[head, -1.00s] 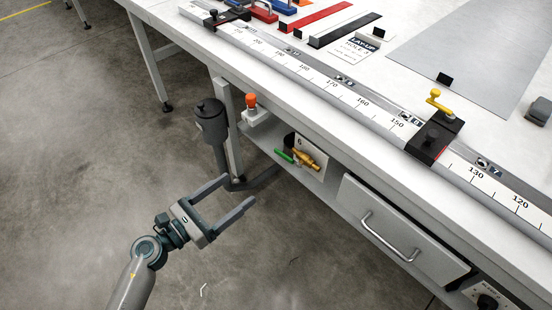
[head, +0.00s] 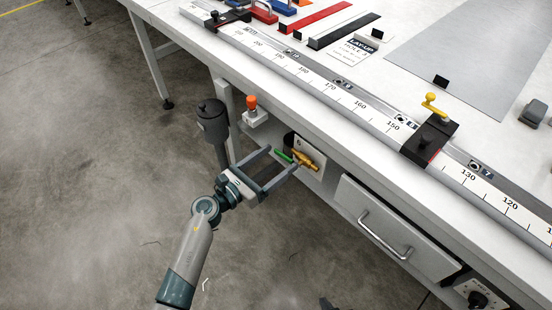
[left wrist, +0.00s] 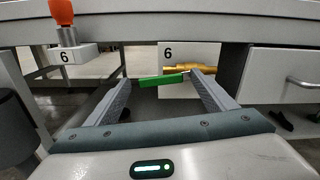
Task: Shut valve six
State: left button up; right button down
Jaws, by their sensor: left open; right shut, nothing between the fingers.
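Valve six has a brass body (head: 307,161) and a green lever (head: 283,155), on a white plate marked 6 (head: 317,148) under the bench top. In the left wrist view the green lever (left wrist: 160,80) points left, roughly in line with the brass body (left wrist: 190,67). My left gripper (head: 282,158) is open and empty, its fingers pointing at the valve. In the left wrist view the lever shows between the fingertips (left wrist: 160,78); I cannot tell whether they touch it. A dark tip of my right gripper (head: 327,303) shows at the bottom edge.
An orange-topped knob (head: 251,103) on a white block, marked 6 in the left wrist view, is left of the valve. A dark grey cylinder on a post (head: 213,122) stands further left. A drawer with a handle (head: 385,236) is right. The bench edge overhangs the valve.

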pick_arm(q)
jog(key=shift+w+d, duration=0.15)
jog(key=shift+w, duration=0.05)
pick_arm(e)
jog(key=shift+w, duration=0.1)
pick_arm(q)
jog(key=shift+c, duration=0.6)
jog(key=c, duration=1.4)
